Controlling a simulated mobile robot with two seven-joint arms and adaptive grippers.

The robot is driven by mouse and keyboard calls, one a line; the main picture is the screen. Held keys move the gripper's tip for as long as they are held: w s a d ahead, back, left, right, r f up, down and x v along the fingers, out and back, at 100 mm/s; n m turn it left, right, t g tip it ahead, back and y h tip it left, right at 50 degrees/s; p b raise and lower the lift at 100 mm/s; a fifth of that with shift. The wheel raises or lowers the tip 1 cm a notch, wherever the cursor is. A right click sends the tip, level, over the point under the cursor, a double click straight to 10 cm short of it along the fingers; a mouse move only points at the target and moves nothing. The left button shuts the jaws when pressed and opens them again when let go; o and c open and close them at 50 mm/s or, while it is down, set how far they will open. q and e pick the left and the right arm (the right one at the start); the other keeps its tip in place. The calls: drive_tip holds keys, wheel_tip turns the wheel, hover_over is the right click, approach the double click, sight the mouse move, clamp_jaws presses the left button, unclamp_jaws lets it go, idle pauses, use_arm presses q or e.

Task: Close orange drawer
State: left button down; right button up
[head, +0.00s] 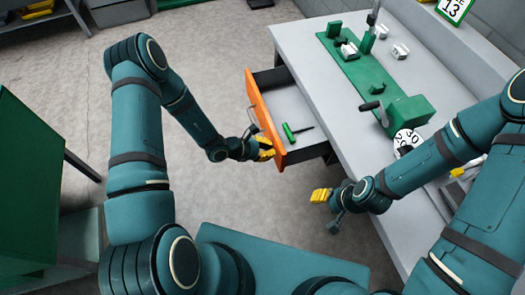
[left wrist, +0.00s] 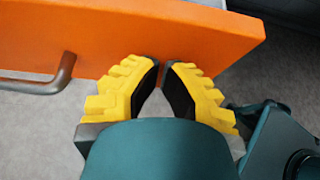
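The orange drawer (head: 264,113) is pulled out from the left side of the grey workbench. A green-handled screwdriver (head: 290,132) lies inside it. My left gripper (head: 268,149) is at the near end of the drawer's orange front, on its outer side. In the left wrist view the yellow fingers (left wrist: 162,64) are together with only a thin gap, nothing held, and point at the orange front (left wrist: 165,35). The bar handle (left wrist: 50,82) is left of them, apart. Whether the tips touch the front, I cannot tell. My right gripper (head: 321,195) looks shut and empty, near the bench's front edge.
The grey workbench (head: 345,125) carries a green tool base (head: 405,112), small grey blocks and a round number disc (head: 407,139). A green surface (head: 35,175) stands at the left. The floor (head: 215,65) left of the drawer is clear.

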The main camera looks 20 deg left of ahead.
use_arm(q)
drive_tip(key=w+d+b, duration=0.1)
drive_tip(key=w+d, duration=0.2)
drive_tip(key=d, duration=0.1)
drive_tip(key=w+d+b, duration=0.1)
drive_tip(key=w+d, duration=0.2)
drive_tip(key=d, duration=0.2)
drive_tip(key=w+d+b, duration=0.1)
drive_tip(key=w+d, duration=0.2)
drive_tip(key=d, duration=0.1)
drive_tip(key=shift+d, duration=0.2)
drive_tip(key=shift+w+d+r, duration=0.1)
drive_tip(key=shift+d, duration=0.1)
use_arm(e)
drive_tip(key=f, duration=0.3)
drive_tip(key=shift+w+d, duration=0.1)
drive_tip(key=shift+w, duration=0.25)
